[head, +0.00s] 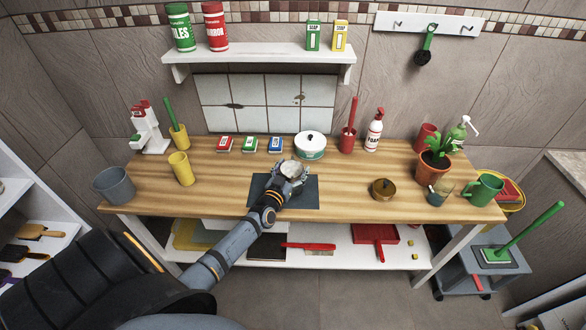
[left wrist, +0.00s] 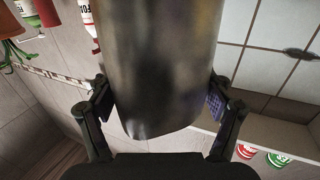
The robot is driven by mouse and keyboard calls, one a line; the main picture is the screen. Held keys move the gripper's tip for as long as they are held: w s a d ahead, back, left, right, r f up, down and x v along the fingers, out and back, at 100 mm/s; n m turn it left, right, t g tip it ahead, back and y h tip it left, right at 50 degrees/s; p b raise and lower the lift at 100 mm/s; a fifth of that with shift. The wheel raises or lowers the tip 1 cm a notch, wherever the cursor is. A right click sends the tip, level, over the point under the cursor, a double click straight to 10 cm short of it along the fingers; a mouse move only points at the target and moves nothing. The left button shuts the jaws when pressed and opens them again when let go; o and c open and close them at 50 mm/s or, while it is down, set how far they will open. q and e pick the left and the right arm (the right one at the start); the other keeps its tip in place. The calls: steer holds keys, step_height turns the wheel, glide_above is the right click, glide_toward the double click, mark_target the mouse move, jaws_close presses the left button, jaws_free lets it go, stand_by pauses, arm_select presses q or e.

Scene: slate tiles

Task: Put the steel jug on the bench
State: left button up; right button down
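The steel jug (head: 291,168) is at the middle of the wooden bench (head: 225,188), over the dark mat (head: 303,198). In the head view my left gripper (head: 290,180) is at the jug and hides much of it. In the left wrist view the jug's dull metal body (left wrist: 158,65) fills the middle. The fingers of my left gripper (left wrist: 160,100) lie against both its sides, shut on it. Whether the jug's base touches the mat is hidden. My right gripper is not in view.
A white-and-green tin (head: 310,147) stands just behind the jug. Small boxes (head: 249,144) are behind to the left. A brass pot (head: 383,188) is to the right, a grey bucket (head: 115,185) far left. Bench space either side of the mat is clear.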

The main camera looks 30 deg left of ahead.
arm_select(q)
steer(key=shift+o, duration=0.7)
steer(key=shift+r, duration=0.15)
steer(key=shift+s+d+p, duration=0.1)
steer(key=shift+s+p, duration=0.25)
steer(key=s+d+p, duration=0.1)
steer(key=s, duration=1)
steer(key=shift+d+p, duration=0.3)
steer(key=shift+d, duration=0.1)
